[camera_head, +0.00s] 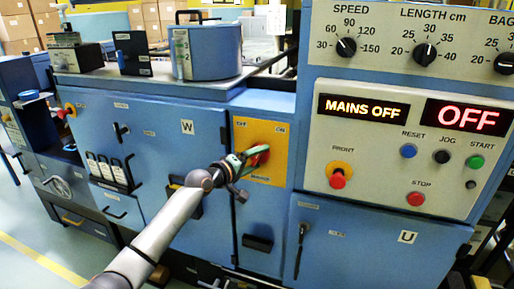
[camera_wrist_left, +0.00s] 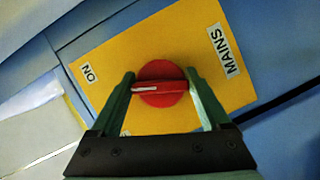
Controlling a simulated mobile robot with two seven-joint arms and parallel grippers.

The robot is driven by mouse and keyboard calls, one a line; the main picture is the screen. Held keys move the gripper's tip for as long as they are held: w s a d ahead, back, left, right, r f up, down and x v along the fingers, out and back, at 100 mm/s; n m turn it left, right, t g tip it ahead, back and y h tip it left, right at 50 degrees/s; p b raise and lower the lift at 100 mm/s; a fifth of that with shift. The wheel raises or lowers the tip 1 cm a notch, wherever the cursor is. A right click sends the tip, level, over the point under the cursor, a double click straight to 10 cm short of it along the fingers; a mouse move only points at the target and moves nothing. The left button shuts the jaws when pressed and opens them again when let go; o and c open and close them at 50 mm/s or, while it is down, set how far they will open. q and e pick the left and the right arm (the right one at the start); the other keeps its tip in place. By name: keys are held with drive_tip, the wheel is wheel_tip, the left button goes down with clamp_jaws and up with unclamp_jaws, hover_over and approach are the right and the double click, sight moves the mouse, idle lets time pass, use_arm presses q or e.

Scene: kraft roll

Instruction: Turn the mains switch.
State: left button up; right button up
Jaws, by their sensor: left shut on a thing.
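The mains switch is a red round knob with a raised grip bar (camera_wrist_left: 160,86) on a yellow plate (camera_wrist_left: 198,22). In the head view the plate (camera_head: 271,133) is on the blue front, left of the control panel, and the knob (camera_head: 263,157) is partly hidden by my left gripper (camera_head: 246,163). In the left wrist view my left gripper (camera_wrist_left: 163,92) has one finger at each end of the bar, shut on it. The bar lies across the picture; its white mark points left, a little below the ON label (camera_wrist_left: 88,73). The MAINS label (camera_wrist_left: 223,52) is at right.
The panel's display (camera_head: 363,108) reads MAINS OFF and another (camera_head: 468,117) reads OFF. A red FRONT button (camera_head: 338,178) sits right of the switch. A black handle (camera_head: 258,243) is below it. A blue door (camera_head: 160,150) is behind my left arm.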

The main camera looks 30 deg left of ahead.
use_arm(q)
drive_tip(key=m+g+p, duration=0.1)
drive_tip(key=m+p, duration=0.1)
drive_tip(key=p, duration=0.2)
drive_tip(key=shift+r+y, duration=0.2)
drive_tip(key=shift+y, duration=0.1)
drive_tip(key=shift+f+m+y+p, duration=0.25)
drive_tip(key=shift+m+y+p, duration=0.05)
drive_tip(key=shift+m+p, duration=0.55)
use_arm(e)
wheel_tip(320, 180, up, 8)
drive_tip(key=shift+w+a+f, duration=0.2)
drive_tip(key=shift+a+f, duration=0.05)
use_arm(q)
drive_tip(key=o, duration=1.2)
drive_tip(key=v, duration=1.2)
drive_tip(key=shift+s+r, duration=0.25)
